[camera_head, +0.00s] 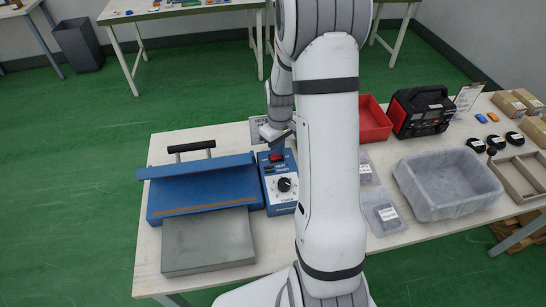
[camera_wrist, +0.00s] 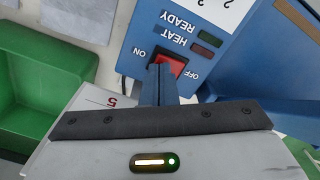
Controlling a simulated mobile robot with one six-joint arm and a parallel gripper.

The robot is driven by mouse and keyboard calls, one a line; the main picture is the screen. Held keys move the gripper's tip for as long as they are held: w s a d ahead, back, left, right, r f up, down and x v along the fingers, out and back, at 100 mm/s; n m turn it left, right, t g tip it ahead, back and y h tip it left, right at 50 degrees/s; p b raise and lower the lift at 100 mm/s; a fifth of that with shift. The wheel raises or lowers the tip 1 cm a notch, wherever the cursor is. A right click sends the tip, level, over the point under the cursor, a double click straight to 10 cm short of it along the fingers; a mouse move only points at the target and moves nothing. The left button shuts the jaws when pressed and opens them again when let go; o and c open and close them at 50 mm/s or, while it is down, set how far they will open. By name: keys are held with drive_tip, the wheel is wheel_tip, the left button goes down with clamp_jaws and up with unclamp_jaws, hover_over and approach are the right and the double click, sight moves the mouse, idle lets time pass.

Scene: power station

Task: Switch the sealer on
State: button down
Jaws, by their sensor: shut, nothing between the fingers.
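The blue sealer (camera_head: 203,187) lies on the left part of the table, with a black handle at its back. Its control box (camera_head: 284,200) stands at its right with a dark dial. The red rocker switch (camera_wrist: 172,66) sits on the box between the labels ON and OFF; it also shows in the head view (camera_head: 276,157). The lamps by HEAT and READY look dark. My gripper (camera_wrist: 158,72) is shut and empty, its fingertips at the switch, nearer the ON side and covering part of it. I cannot tell whether they touch. In the head view my arm hides some of the table.
A grey metal slab (camera_head: 208,242) lies in front of the sealer. A red bin (camera_head: 374,121), a black-and-red device (camera_head: 421,110) and a grey tub (camera_head: 447,185) stand to the right. The wrist view shows a green bin (camera_wrist: 35,80) and a card marked 5 (camera_wrist: 108,100).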

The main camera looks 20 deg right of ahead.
drive_tip(key=shift+f, duration=0.35)
drive_tip(key=shift+r, duration=0.1)
drive_tip(key=shift+r+p, duration=2)
drive_tip(key=shift+r, duration=1.5)
drive_tip(key=s+a+r+m+t, duration=0.1)
drive_tip(key=s+a+r, duration=0.25)
drive_tip(key=r, duration=0.25)
drive_tip(key=s+a+r+m+t, duration=0.1)
drive_tip(key=s+a+r, duration=0.2)
drive_tip(key=s+r, duration=0.3)
drive_tip(key=s+a+r+m, duration=0.1)
drive_tip(key=s+a+r, duration=0.1)
drive_tip(key=s, duration=0.3)
drive_tip(key=s+a+r+t, duration=0.1)
drive_tip(key=s+a+r, duration=0.1)
drive_tip(key=s+r, duration=0.2)
drive_tip(key=shift+s+a+m, duration=0.2)
drive_tip(key=shift+s+m, duration=0.2)
drive_tip(key=shift+s, duration=0.55)
